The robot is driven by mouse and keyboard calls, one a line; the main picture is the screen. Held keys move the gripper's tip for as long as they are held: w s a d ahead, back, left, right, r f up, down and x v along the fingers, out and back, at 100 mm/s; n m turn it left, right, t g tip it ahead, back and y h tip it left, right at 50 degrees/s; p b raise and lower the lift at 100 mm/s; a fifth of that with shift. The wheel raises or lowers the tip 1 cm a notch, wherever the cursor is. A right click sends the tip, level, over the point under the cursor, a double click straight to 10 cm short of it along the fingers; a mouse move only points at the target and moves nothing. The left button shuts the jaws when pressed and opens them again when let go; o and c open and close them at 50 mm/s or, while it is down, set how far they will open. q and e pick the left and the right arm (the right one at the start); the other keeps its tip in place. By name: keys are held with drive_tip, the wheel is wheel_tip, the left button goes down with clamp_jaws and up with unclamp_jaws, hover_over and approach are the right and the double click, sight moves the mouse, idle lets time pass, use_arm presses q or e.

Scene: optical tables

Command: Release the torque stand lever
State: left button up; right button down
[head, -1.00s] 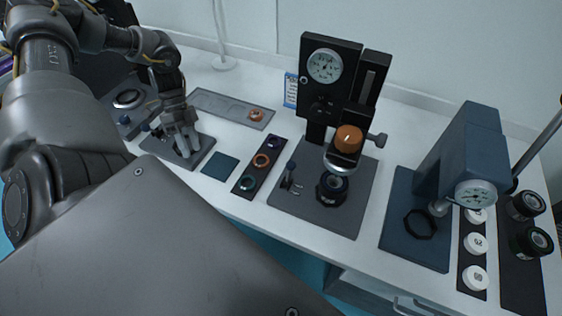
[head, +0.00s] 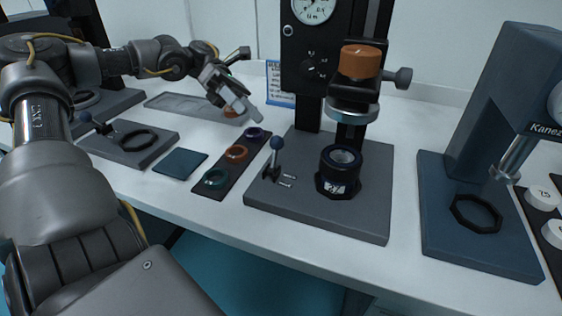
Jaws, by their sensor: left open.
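A black stand with a round dial (head: 312,10) stands at the centre on a grey base (head: 345,215). A dark cylindrical part marked with a white label (head: 338,172) sits in a black ring on the base. My right gripper is out of view.
A strip with several coloured rings (head: 222,177) lies left of the base, beside a dark square pad (head: 180,164). A blue press (head: 500,110) stands right. The front table edge is close.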

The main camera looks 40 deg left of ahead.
sight(276, 144)
use_arm(q)
drive_tip(key=shift+d, duration=0.2)
drive_tip(key=x, duration=0.9)
drive_tip(key=shift+s+p, duration=0.1)
drive_tip(key=shift+p, duration=0.3)
drive_tip(key=shift+s+d+f, duration=0.1)
drive_tip(key=shift+d+f, duration=0.15)
drive_tip(key=shift+d, duration=0.4)
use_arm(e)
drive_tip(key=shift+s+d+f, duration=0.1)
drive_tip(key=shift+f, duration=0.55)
use_arm(q)
drive_tip(key=shift+c, duration=0.5)
drive_tip(key=c, duration=0.9)
